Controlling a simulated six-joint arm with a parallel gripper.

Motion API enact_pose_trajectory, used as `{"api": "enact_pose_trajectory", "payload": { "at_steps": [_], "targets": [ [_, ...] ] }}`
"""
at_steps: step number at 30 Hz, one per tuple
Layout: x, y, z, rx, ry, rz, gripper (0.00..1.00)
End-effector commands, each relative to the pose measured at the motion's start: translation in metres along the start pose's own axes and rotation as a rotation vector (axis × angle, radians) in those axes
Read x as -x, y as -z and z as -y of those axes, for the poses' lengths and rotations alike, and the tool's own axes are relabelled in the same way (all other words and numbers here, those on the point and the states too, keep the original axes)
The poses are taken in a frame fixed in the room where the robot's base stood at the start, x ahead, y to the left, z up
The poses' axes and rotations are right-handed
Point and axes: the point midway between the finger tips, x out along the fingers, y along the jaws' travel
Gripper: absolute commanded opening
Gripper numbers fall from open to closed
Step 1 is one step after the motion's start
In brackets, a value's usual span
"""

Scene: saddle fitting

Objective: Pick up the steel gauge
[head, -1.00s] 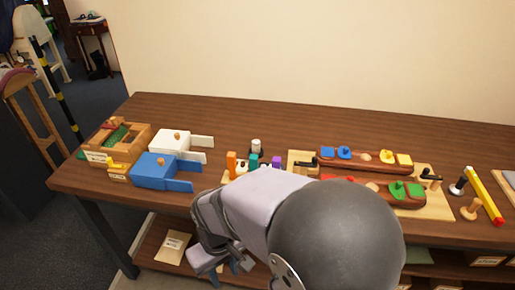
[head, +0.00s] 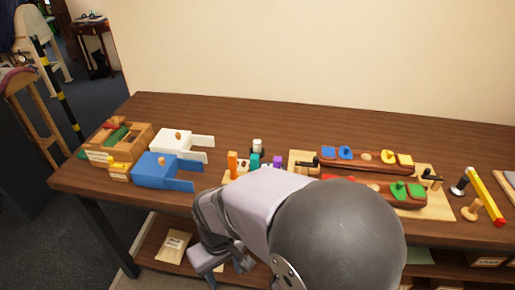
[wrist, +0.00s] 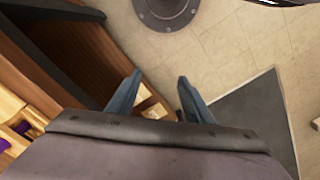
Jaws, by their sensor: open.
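I cannot make out a steel gauge for certain in either view. My gripper (wrist: 159,82) shows in the wrist view with its two blue-grey fingers apart and nothing between them. It points down past the bench's front edge, over the pale tiled floor. In the head view my arm reaches across the front middle of the bench and hides part of the bench top behind it.
On the bench (head: 240,115) stand a wooden tray (head: 143,140), a white box (head: 170,142), a blue box (head: 153,172), small coloured blocks and long wooden saddles (head: 365,167). A yellow bar (head: 484,190) is at right. The back strip is clear.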

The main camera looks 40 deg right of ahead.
Motion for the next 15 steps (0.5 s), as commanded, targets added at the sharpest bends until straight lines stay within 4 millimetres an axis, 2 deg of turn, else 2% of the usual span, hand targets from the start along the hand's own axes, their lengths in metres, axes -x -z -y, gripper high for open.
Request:
{"api": "enact_pose_trajectory", "payload": {
  "at_steps": [5, 8, 11, 14, 15],
  "targets": [
    [0.003, 0.007, -0.001, 0.003, 0.003, -0.008, 0.47],
    [0.010, 0.025, -0.003, 0.012, 0.010, -0.030, 0.47],
    [0.022, 0.058, -0.009, 0.030, 0.020, -0.070, 0.47],
    [0.039, 0.103, -0.020, 0.058, 0.030, -0.131, 0.47],
    [0.047, 0.124, -0.027, 0.071, 0.032, -0.160, 0.47]
  ]
}}
